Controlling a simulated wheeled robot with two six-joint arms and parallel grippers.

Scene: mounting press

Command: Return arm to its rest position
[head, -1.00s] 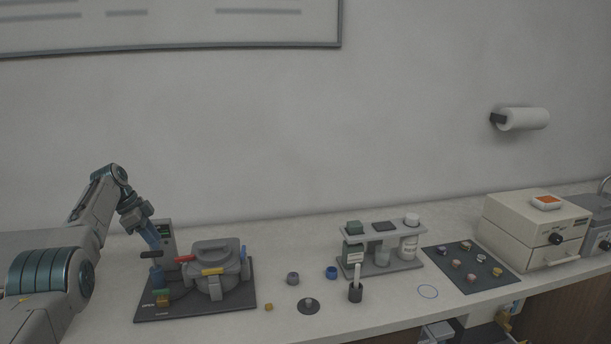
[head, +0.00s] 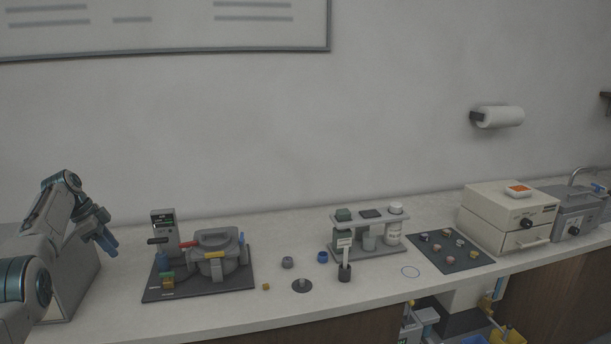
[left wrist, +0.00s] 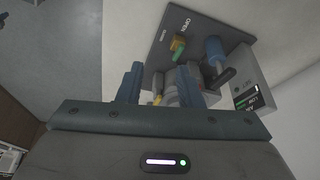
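My left gripper (head: 106,240) is at the left of the head view, above the counter and left of the mounting press (head: 213,258), apart from it. In the left wrist view its two blue fingers (left wrist: 158,84) stand apart with nothing held between them. The press is a grey round body with red, yellow and blue handles on a dark base plate (head: 232,284). A control box (head: 164,228) with a green display stands at its back left. The press also shows beyond the fingers in the left wrist view (left wrist: 184,90). My right gripper is not clearly visible.
Small parts and a dark disc (head: 302,286) lie right of the press. A grey rack (head: 370,236) with jars, a dark mat (head: 440,262) with several samples and a cream oven-like box (head: 482,220) stand further right.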

